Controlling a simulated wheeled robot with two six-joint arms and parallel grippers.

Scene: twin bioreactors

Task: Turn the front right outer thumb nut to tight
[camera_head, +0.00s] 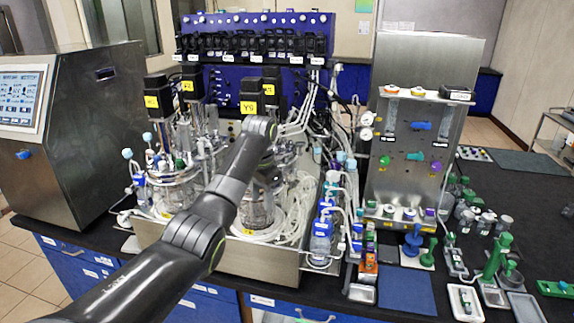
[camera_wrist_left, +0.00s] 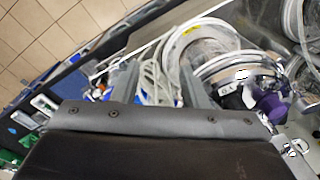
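The twin bioreactors stand at the centre in the head view: a left glass vessel (camera_head: 172,190) and a right glass vessel (camera_head: 258,208) with a motor tagged yellow (camera_head: 250,100). My left arm crosses in front of the right vessel's lid and hides much of it. The front right outer thumb nut cannot be made out. In the left wrist view a round metal lid (camera_wrist_left: 238,68) carries a purple knob (camera_wrist_left: 270,105). My left gripper (camera_wrist_left: 160,78) shows there as two grey fingers apart, with white tubing beyond them and nothing held. My right gripper is not in view.
Coiled clear tubing (camera_head: 285,222) lies right of the vessels. A blue-capped bottle (camera_head: 322,235) stands beside it. A steel panel (camera_head: 420,130) with coloured knobs rises at the right. A blue mat (camera_head: 406,291) lies bare at the front; small parts crowd the bench at the right.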

